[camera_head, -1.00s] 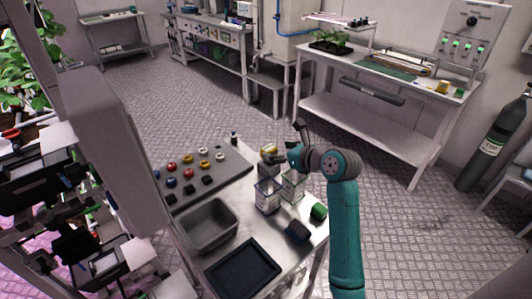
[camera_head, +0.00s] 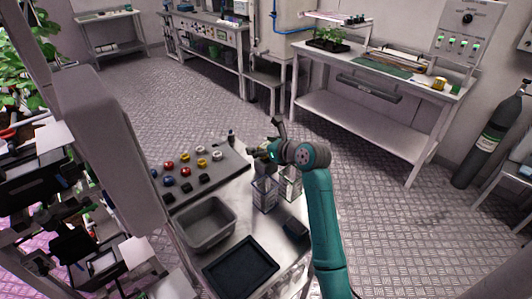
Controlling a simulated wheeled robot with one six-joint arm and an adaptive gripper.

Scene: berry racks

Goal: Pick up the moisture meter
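My gripper (camera_head: 257,153) is over the back right part of the near metal table, small and partly covered by my wrist. I cannot see whether its fingers are open or shut. I cannot pick out the moisture meter for certain. A small dark upright item (camera_head: 231,137) stands near the back corner of the table, just left of my gripper. A dark block (camera_head: 296,228) lies at the right edge of the table, beside my arm. Whatever lies directly under my gripper is hidden.
Two clear-walled containers, one left (camera_head: 264,196) and one right (camera_head: 291,185), stand below my wrist. A grey board (camera_head: 222,172) holds several coloured knobs. A grey bin (camera_head: 207,222) and a black tray (camera_head: 241,264) are at the front. The floor right of the table is clear.

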